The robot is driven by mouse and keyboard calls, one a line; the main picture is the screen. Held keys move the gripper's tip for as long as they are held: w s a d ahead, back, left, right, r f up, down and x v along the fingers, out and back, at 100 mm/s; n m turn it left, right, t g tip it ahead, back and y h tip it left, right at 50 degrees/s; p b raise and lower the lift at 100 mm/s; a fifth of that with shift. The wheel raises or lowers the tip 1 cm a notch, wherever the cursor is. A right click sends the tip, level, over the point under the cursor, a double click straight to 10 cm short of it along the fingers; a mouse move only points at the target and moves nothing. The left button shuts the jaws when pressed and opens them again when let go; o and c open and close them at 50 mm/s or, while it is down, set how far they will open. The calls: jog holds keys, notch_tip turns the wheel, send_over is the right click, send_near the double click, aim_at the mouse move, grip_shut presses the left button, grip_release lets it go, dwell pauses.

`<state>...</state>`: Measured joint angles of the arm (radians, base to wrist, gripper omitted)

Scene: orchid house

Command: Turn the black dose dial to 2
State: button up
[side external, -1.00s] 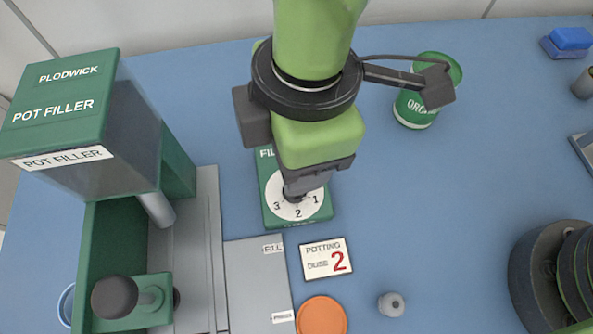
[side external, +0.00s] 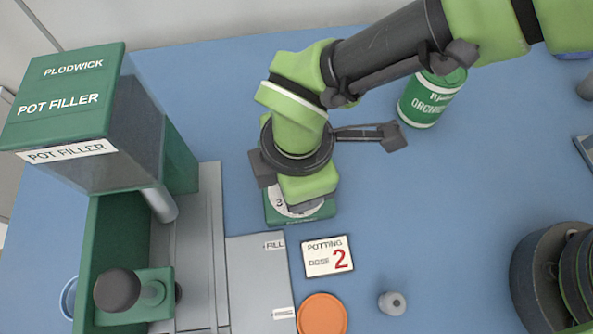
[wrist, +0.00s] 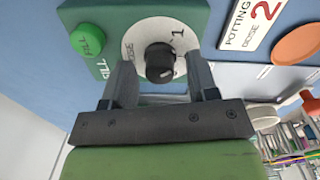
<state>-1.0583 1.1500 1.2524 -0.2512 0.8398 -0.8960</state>
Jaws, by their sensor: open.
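The black dose dial (wrist: 159,62) sits on a round white face (wrist: 138,40) on a green panel (wrist: 100,15). A small pale mark shows on the knob's lower right side in the wrist view, and a 1 is readable on the face. My gripper (wrist: 161,72) is open, with one finger on each side of the knob; I cannot tell whether they touch it. In the side view my gripper (side external: 306,203) covers the knob and most of the face, leaving a 3 visible on the green panel (side external: 272,214). The dose card (side external: 327,257) reads "POTTING DOSE 2".
A green button (wrist: 88,40) is beside the dial face. The pot filler (side external: 60,110) stands to the left, with a grey plate (side external: 258,280) in front.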

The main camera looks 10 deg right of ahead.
jog(key=shift+c, duration=0.5)
jog(key=c, duration=0.8)
jog(key=shift+c, duration=0.2)
jog(key=m, duration=0.3)
jog(key=shift+m, duration=2.1)
jog(key=o, duration=0.9)
